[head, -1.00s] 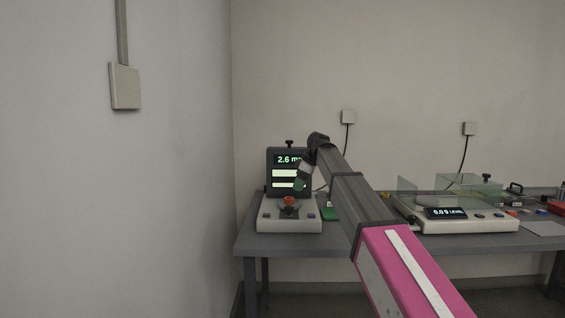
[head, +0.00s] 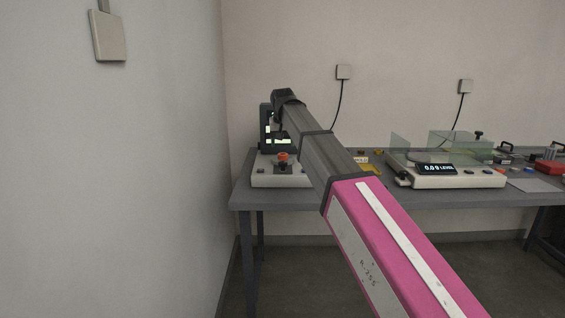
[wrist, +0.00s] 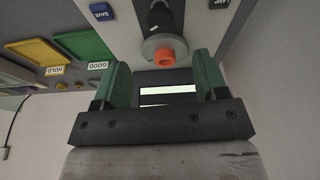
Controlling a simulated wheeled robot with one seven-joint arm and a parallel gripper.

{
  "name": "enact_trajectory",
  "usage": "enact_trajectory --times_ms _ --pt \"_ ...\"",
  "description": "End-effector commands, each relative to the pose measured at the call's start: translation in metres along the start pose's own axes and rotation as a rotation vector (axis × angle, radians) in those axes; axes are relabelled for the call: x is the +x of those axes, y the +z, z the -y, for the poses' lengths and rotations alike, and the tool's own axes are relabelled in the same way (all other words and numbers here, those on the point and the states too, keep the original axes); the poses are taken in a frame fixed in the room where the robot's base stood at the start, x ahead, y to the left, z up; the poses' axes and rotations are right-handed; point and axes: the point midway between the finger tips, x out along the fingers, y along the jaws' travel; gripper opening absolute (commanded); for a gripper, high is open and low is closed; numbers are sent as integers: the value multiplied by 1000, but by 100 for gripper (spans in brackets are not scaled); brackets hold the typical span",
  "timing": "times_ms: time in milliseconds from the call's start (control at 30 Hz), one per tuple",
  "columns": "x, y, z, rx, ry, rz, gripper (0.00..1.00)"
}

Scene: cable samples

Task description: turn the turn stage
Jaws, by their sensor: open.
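The turn stage (head: 265,180) is a light grey device at the left end of the table, with an orange-red knob (head: 283,157) and a dark display post (head: 266,125) behind it. My arm covers part of the display. The wrist view shows the orange knob (wrist: 165,58) on a grey disc (wrist: 152,46), with a black part above it. My gripper (wrist: 162,77) has two green fingers, spread apart, one on each side below the knob. Nothing is between the fingers, and they look apart from the knob. In the head view, the gripper is hard to make out.
In the wrist view, a green tray (wrist: 85,43) marked GOOD and a yellow tray (wrist: 37,52) marked HOLD lie to the left. In the head view, a balance with glass panes (head: 445,178) stands on the table (head: 330,197). A wall (head: 120,180) is close on the left.

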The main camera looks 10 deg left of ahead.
Motion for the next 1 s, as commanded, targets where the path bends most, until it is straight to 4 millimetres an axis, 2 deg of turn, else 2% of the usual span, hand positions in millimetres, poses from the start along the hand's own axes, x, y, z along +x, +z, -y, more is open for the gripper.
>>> enact_trajectory --times_ms 200,433,567,800,1000 --pt "-6 4 10 256 75 -61 66" --pt "0 4 11 327 92 -79 66" --pt "16 3 9 326 91 -77 66" --pt "58 0 4 325 91 -76 66" --pt "86 -1 2 325 90 -76 66"
